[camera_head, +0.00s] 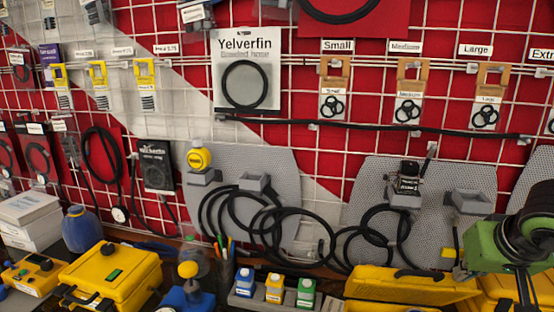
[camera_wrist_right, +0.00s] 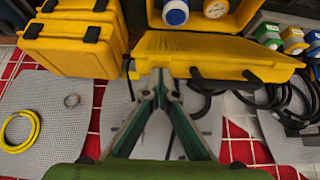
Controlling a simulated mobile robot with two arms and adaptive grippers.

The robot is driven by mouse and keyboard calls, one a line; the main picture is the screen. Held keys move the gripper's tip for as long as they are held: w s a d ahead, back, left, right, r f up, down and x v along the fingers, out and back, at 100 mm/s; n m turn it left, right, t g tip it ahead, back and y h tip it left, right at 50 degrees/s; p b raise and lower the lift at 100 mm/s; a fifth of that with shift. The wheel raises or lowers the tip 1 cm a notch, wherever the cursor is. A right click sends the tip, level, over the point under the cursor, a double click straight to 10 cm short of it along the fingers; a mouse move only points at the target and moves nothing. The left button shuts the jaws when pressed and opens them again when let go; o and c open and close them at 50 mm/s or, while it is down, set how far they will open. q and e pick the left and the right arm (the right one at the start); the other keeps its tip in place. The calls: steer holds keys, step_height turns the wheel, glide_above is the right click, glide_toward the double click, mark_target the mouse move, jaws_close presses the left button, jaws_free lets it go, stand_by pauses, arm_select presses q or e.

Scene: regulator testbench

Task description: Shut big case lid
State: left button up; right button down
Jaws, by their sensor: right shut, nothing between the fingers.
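The big yellow case stands open. Its raised lid (camera_head: 412,286) shows at the bottom right of the head view. In the right wrist view the lid (camera_wrist_right: 215,50) is across the upper middle, with the open case body behind it holding round-topped items. My right gripper (camera_wrist_right: 160,75) is shut and empty. In the head view my right gripper (camera_head: 524,282) is at the right edge, beside the lid. My left gripper is not in view.
Other yellow cases (camera_wrist_right: 75,35) stand beside the big case. A closed yellow case (camera_head: 112,274) is at the lower left. Small blue, yellow and green bottles (camera_head: 274,287) stand left of the lid. Black hoses (camera_head: 375,235) hang close behind on the gridded wall.

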steer(key=shift+s+a+b, duration=0.15)
steer(key=shift+s, duration=0.5)
steer(key=shift+s+a+b, duration=0.15)
steer(key=shift+s, duration=0.45)
step_height(320, 180, up, 6)
steer(key=p, duration=0.4)
steer(key=shift+r, duration=0.1)
